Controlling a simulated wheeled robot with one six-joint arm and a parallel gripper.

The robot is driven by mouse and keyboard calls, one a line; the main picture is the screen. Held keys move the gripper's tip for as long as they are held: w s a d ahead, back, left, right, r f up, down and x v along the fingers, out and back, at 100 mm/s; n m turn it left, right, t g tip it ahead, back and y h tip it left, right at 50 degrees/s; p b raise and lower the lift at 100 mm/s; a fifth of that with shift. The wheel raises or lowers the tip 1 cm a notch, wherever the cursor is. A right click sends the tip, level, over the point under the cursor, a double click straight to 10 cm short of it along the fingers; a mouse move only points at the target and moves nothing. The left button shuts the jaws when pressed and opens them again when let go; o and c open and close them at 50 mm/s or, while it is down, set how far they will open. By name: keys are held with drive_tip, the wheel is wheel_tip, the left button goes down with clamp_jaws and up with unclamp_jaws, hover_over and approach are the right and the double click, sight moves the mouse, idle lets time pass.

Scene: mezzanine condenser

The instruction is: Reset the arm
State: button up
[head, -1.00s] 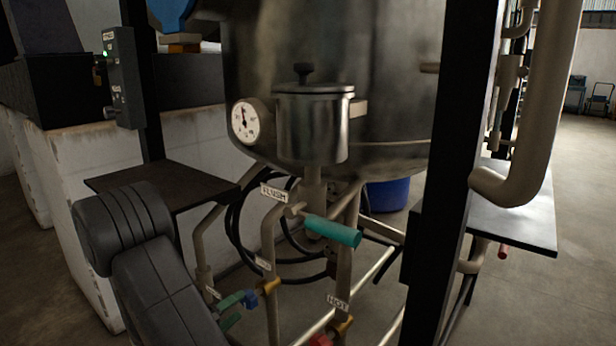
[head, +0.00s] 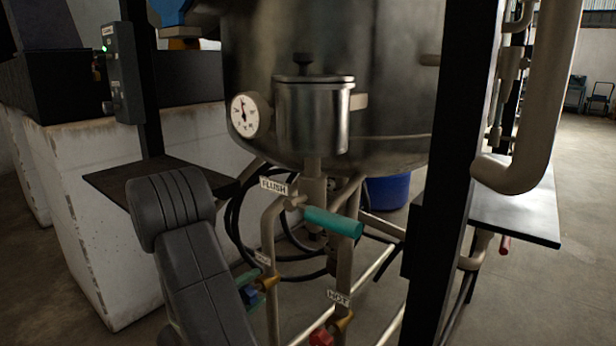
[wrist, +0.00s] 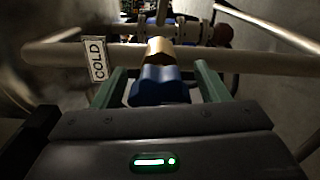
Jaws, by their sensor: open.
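My gripper (wrist: 160,88) shows in the wrist view with its two green fingers apart, one on each side of a blue valve handle (wrist: 160,88). The handle sits on a brass fitting (wrist: 160,51) on a pale pipe, beside a COLD tag (wrist: 95,60). I cannot tell whether the fingers touch the handle. In the head view my dark arm (head: 190,255) stands at lower left, and a green finger and the blue handle (head: 249,294) show just right of it, partly hidden.
A teal FLUSH handle (head: 334,222) sticks out below the steel vessel (head: 390,90). A red HOT valve (head: 321,338) is lower right of the arm. A dark shelf (head: 115,180) lies behind the arm. A black post (head: 455,150) and a pale pipe (head: 515,175) stand at right.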

drive_tip(key=n+p, duration=0.3)
drive_tip(key=n, duration=0.1)
drive_tip(key=shift+r, duration=0.2)
drive_tip(key=n+p, duration=0.4)
drive_tip(key=p, duration=0.1)
drive_tip(key=shift+f+n+p, duration=0.2)
drive_tip(key=shift+n+p, duration=0.6)
drive_tip(key=shift+p, duration=0.05)
